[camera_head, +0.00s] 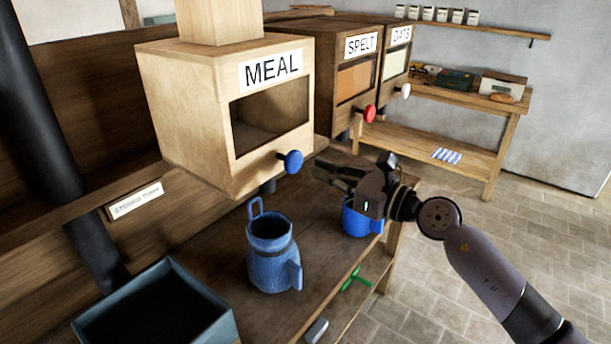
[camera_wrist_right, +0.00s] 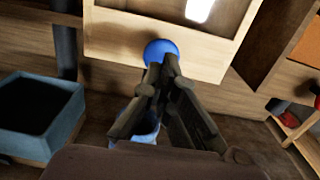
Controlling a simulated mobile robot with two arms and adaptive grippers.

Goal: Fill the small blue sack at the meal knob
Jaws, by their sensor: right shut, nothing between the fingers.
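The wooden MEAL bin (camera_head: 192,125) has a blue knob (camera_head: 291,161) low on its front. A small blue sack (camera_head: 272,262) with a loop stands upright on the bench below, open at the top; I cannot tell its contents. My right gripper (camera_head: 322,172) is shut and empty, its tips just right of the knob in the head view. In the right wrist view the knob (camera_wrist_right: 160,48) lies right beyond the shut fingertips (camera_wrist_right: 161,66); whether they touch is unclear. My left gripper is not in view.
A blue vessel (camera_head: 357,222) stands partly hidden behind my right gripper. A dark blue open box (camera_head: 222,328) sits at the lower left. SPELT (camera_head: 343,112) and OATS bins with red and white knobs stand farther back.

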